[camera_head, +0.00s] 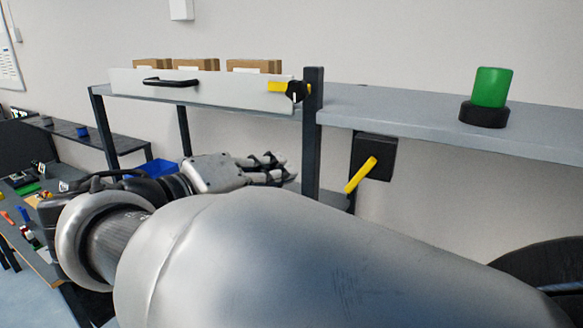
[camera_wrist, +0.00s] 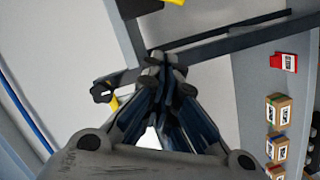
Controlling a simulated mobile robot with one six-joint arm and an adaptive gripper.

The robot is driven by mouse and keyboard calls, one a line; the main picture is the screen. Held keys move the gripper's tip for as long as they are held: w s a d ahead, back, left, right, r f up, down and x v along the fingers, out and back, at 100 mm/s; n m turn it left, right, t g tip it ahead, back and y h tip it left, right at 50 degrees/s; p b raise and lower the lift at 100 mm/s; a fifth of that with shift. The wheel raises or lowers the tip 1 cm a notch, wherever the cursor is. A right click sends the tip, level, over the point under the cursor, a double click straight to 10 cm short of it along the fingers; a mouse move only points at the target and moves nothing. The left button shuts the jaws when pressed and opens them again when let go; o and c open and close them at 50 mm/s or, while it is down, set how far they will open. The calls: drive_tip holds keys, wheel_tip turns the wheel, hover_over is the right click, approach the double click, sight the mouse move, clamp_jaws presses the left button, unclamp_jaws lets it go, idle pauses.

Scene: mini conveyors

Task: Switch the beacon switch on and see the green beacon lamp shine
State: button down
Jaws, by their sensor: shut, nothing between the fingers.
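The green beacon lamp (camera_head: 492,87) stands upright on a black base on the right-hand shelf top. It looks plain green, with no clear glow around it. Below that shelf's edge is a black switch box (camera_head: 383,150) with a yellow lever (camera_head: 361,174), which I take as the beacon switch. The lever slants down to the left. My gripper (camera_head: 284,167) is shut and empty, left of the lever and apart from it in the picture. The wrist view shows its fingers together (camera_wrist: 166,68). A yellow piece (camera_wrist: 174,2) is cut off at that view's top edge.
A white panel (camera_head: 225,89) with a black handle and a black-and-yellow latch (camera_head: 297,91) fronts the left shelf, with cardboard boxes (camera_head: 254,66) behind. A dark post (camera_head: 312,140) stands between my gripper and the switch in the picture. My arm covers the lower middle.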

sight(360, 176)
drive_tip(key=w+d+f, duration=0.3)
drive_tip(key=w+d, duration=0.2)
drive_tip(key=d, duration=0.4)
drive_tip(key=shift+w+d+f, duration=0.15)
drive_tip(key=shift+w+d, duration=0.2)
drive_tip(key=shift+s, duration=0.1)
